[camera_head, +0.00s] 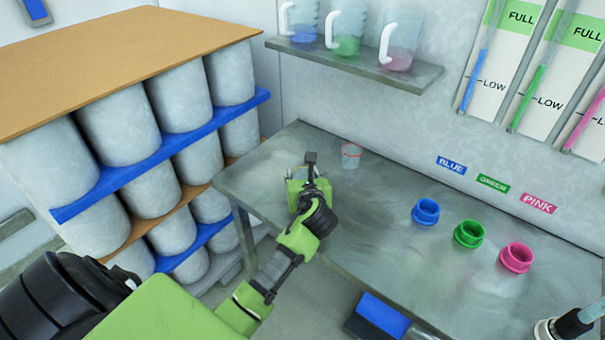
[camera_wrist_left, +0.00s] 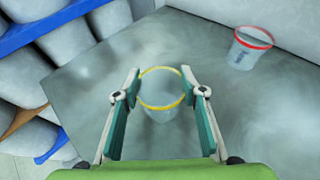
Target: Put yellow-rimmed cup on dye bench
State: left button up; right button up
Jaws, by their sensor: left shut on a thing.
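The yellow-rimmed cup (camera_wrist_left: 160,106) is clear with a yellow rim and sits upright between the fingers of my left gripper (camera_wrist_left: 162,90) in the left wrist view. The gripper is shut on it. In the head view my left gripper (camera_head: 309,170) is over the left part of the grey dye bench (camera_head: 385,225) and hides the cup. I cannot tell whether the cup's base touches the bench.
A red-rimmed cup (camera_head: 351,156) stands on the bench close behind the gripper. Blue (camera_head: 426,211), green (camera_head: 469,233) and pink (camera_head: 516,257) pots stand to the right. A wall shelf (camera_head: 345,62) with jugs hangs above. A drum rack (camera_head: 130,45) stands at left.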

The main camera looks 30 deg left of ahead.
pick_arm(q)
jog(key=o, duration=0.8)
jog(key=shift+f, duration=0.1)
jog(key=shift+o, duration=0.2)
jog(key=shift+s+d+r, duration=0.15)
jog(key=shift+r, duration=0.05)
jog(key=v, duration=1.1)
jog(key=shift+s+d, duration=0.2)
jog(key=shift+s, duration=0.05)
jog(key=shift+r, duration=0.1)
